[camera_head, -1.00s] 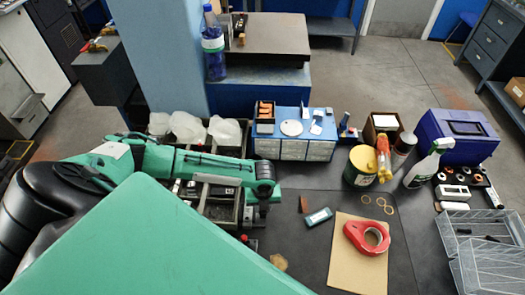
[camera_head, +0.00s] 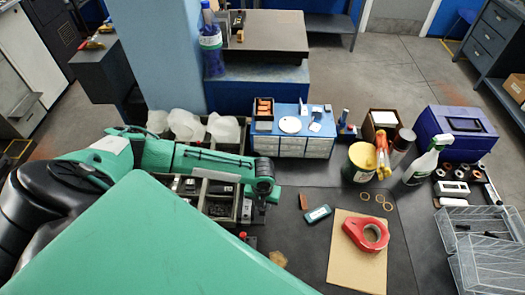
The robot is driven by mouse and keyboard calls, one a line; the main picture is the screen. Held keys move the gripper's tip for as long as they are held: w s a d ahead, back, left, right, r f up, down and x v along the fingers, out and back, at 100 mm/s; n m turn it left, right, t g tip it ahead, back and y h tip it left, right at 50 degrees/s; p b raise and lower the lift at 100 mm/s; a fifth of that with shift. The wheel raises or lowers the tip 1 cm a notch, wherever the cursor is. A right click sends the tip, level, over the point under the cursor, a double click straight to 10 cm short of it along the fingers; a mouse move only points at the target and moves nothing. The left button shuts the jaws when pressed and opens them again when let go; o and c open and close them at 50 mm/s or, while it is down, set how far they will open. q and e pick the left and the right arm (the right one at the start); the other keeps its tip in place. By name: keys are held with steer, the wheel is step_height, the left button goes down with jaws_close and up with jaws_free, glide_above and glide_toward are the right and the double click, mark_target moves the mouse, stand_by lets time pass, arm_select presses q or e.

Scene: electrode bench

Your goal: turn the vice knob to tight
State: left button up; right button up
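I cannot make out the vice or its knob for certain. A small blue object with an upright post (camera_head: 346,127) stands right of the blue drawer unit, too small to identify. A small red part (camera_head: 243,236) shows low in the middle, mostly hidden by the green body in the foreground. My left arm comes in from the left across the bench. Its gripper (camera_head: 261,211) hangs down at the right edge of the divided tray (camera_head: 222,210). Its fingers are too small and dark to tell open from shut. My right gripper is not in view.
A red tape dispenser (camera_head: 366,235) lies on a brown board (camera_head: 345,272). Some dark mat is clear around the small teal-edged device (camera_head: 318,214).

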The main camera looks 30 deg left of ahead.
arm_select(q)
steer(key=o, duration=1)
steer(key=shift+c, duration=0.2)
steer(key=shift+r, duration=0.1)
step_height(320, 180, up, 14)
steer(key=b, duration=0.3)
steer(key=shift+f, duration=0.2)
